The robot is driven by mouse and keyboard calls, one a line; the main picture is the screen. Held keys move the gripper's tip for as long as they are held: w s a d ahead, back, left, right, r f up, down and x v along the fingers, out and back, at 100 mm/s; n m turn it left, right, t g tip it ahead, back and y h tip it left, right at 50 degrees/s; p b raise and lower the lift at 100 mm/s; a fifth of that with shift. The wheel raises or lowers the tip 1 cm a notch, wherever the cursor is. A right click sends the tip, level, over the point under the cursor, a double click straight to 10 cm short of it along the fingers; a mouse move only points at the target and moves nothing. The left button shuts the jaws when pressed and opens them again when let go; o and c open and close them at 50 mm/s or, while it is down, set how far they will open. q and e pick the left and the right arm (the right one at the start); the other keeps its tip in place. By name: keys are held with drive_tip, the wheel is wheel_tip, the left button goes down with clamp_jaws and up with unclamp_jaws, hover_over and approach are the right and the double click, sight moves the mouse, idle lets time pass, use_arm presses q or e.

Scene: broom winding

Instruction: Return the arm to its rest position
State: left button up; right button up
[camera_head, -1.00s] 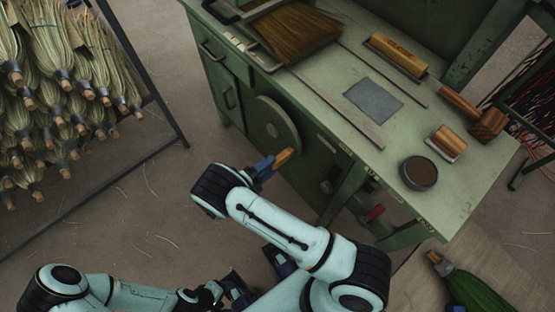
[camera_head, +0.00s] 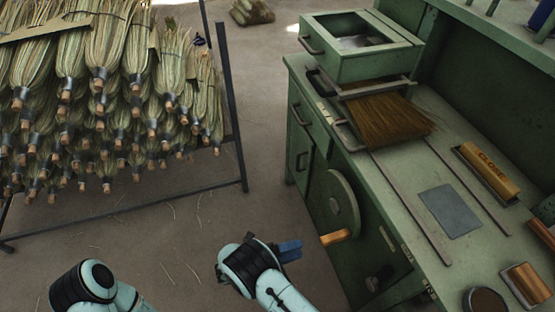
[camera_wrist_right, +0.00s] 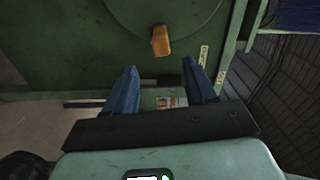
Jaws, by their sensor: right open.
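My right gripper (camera_head: 299,251) has blue fingers and is in front of the green bench at the lower middle of the head view. It is open and empty, with a small gap to the orange wooden crank handle (camera_head: 336,237) on the bench's round green wheel (camera_head: 333,205). In the right wrist view, the fingers of this gripper (camera_wrist_right: 160,65) stand apart, and the handle (camera_wrist_right: 161,40) shows beyond their tips. Part of my left arm shows at the lower left of the head view; its gripper is out of frame.
The green bench (camera_head: 400,185) bears a flat broom head (camera_head: 388,118), a wooden roller block (camera_head: 487,170) and a grey sheet (camera_head: 450,210). A rack of brooms (camera_head: 243,160) stands at the left. Bare floor (camera_head: 190,235) lies between rack and bench.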

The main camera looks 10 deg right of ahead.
drive_tip(key=s+d+f+m+g+y+p, duration=0.1)
drive_tip(key=s+d+f+m+g+y, duration=0.25)
drive_tip(key=s+f, duration=0.2)
drive_tip(key=s+d+f+m+g+y+p, duration=0.1)
drive_tip(key=s+d+f+m+g+y, duration=0.1)
drive_tip(key=s+f+m+g+y, duration=0.4)
drive_tip(key=s+a+m+y+p, duration=0.3)
drive_tip(key=s+a+m+y, duration=0.3)
drive_tip(key=s+m, duration=0.55)
use_arm(q)
wheel_tip(320, 180, up, 8)
drive_tip(key=w+p, duration=0.2)
drive_tip(key=shift+w, duration=0.25)
use_arm(e)
drive_tip(key=w+r+m+t+y, duration=0.1)
drive_tip(key=m+t+y, duration=0.1)
drive_tip(key=m, duration=0.5)
drive_tip(key=w+r+m+t+y, duration=0.1)
drive_tip(key=m+t+y, duration=0.1)
drive_tip(key=m, duration=0.5)
drive_tip(key=w+r+m+t+y, duration=0.1)
drive_tip(key=r+m+t+y, duration=0.1)
drive_tip(key=m, duration=0.5)
drive_tip(key=shift+w+a+m+t, duration=0.25)
drive_tip(key=shift+m+t, duration=0.05)
drive_tip(key=shift+t, duration=0.35)
use_arm(q)
drive_tip(key=shift+f, duration=0.1)
